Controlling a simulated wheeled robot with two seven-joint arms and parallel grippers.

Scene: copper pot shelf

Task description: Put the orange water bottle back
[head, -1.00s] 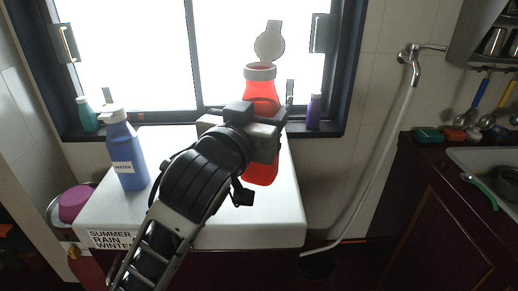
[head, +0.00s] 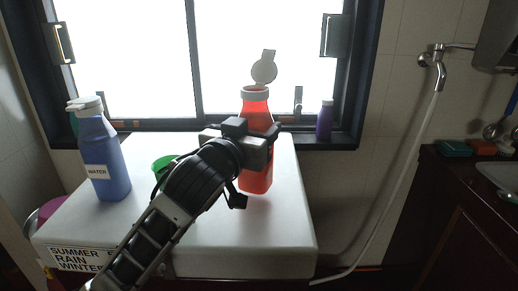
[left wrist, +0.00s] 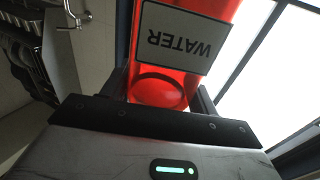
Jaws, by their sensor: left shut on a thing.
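The orange water bottle (head: 258,178) is upright with its white lid flipped open, over the right part of the white machine top (head: 240,238). I cannot tell whether its base touches the top. My left gripper (head: 262,148) is shut on the bottle around its middle. In the left wrist view the orange bottle (left wrist: 160,88) sits between the fingers, and its WATER label appears upside down. My right gripper is not in view.
A blue water bottle (head: 104,160) stands at the left of the white top. A green item (head: 163,163) is partly hidden behind my left arm. A purple bottle (head: 325,120) stands on the window sill. A hose (head: 408,150) hangs from the wall tap.

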